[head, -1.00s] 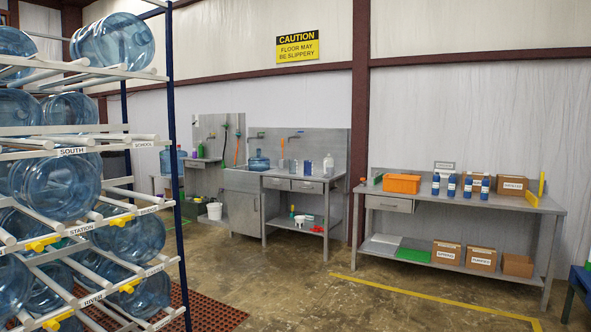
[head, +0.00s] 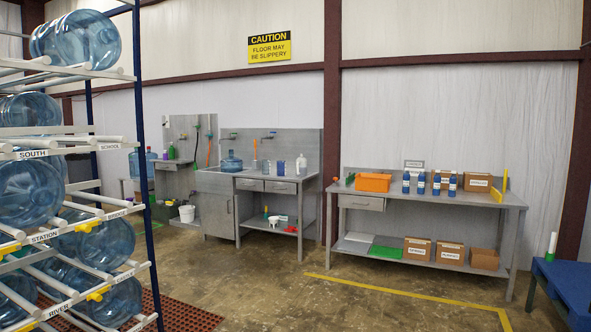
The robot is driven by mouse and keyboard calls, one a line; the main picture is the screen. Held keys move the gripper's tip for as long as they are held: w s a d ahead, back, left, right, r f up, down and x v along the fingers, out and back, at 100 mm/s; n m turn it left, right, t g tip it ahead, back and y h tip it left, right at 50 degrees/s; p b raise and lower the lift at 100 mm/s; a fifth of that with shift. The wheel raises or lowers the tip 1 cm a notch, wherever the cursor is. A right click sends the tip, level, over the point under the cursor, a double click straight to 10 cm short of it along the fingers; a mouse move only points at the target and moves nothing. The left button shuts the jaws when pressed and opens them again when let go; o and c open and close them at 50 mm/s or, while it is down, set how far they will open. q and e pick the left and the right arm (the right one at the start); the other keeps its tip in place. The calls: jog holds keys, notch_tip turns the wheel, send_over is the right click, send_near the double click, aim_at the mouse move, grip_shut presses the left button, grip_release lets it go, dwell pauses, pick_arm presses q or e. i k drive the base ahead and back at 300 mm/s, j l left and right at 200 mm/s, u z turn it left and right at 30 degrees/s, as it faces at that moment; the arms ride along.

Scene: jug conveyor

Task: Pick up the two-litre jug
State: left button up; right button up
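On the steel sink bench (head: 288,180) by the back wall stand small containers. A greyish one (head: 266,167) and a bluish one (head: 281,168) look like measuring jugs, but they are too small to tell which is the two-litre jug. Neither of my grippers is in view.
A rack (head: 140,160) of large blue water bottles fills the left side. A steel table (head: 430,198) with an orange bin (head: 373,182), blue bottles and boxes stands right of centre. A blue table (head: 568,285) is at the right edge. The middle floor (head: 250,285) is clear.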

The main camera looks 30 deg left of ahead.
aim_at(301, 163)
jog(key=i, duration=2.55)
jog(key=i+l+u, duration=0.15)
jog(key=i+u, duration=0.2)
jog(key=i, duration=1.4)
jog(key=i+u, duration=0.3)
jog(key=i, duration=0.6)
jog(key=i+l+u, duration=0.1)
jog(key=i+u, duration=0.25)
jog(key=i, duration=0.55)
